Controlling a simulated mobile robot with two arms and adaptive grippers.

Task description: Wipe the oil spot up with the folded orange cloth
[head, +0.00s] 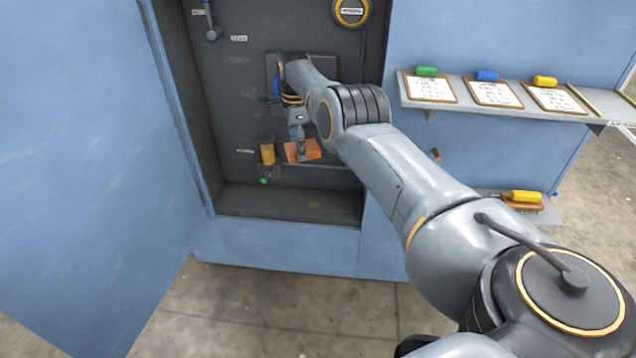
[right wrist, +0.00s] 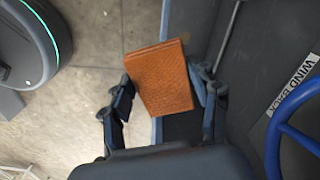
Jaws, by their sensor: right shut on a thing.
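The folded orange cloth (head: 313,150) is held inside the open dark bay of the blue cabinet. My right gripper (head: 300,145) is shut on it, with the cloth hanging below the wrist. In the right wrist view the cloth (right wrist: 160,82) sits between both fingers of the right gripper (right wrist: 164,88). A small brownish patch, likely the oil spot (head: 314,205), lies on the bay floor below the cloth, which is apart from it. My left gripper is out of view.
A blue handwheel (right wrist: 285,140) is close to the right wrist. The open blue door (head: 90,180) bounds the left. A shelf with clipboards (head: 495,93) is at right.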

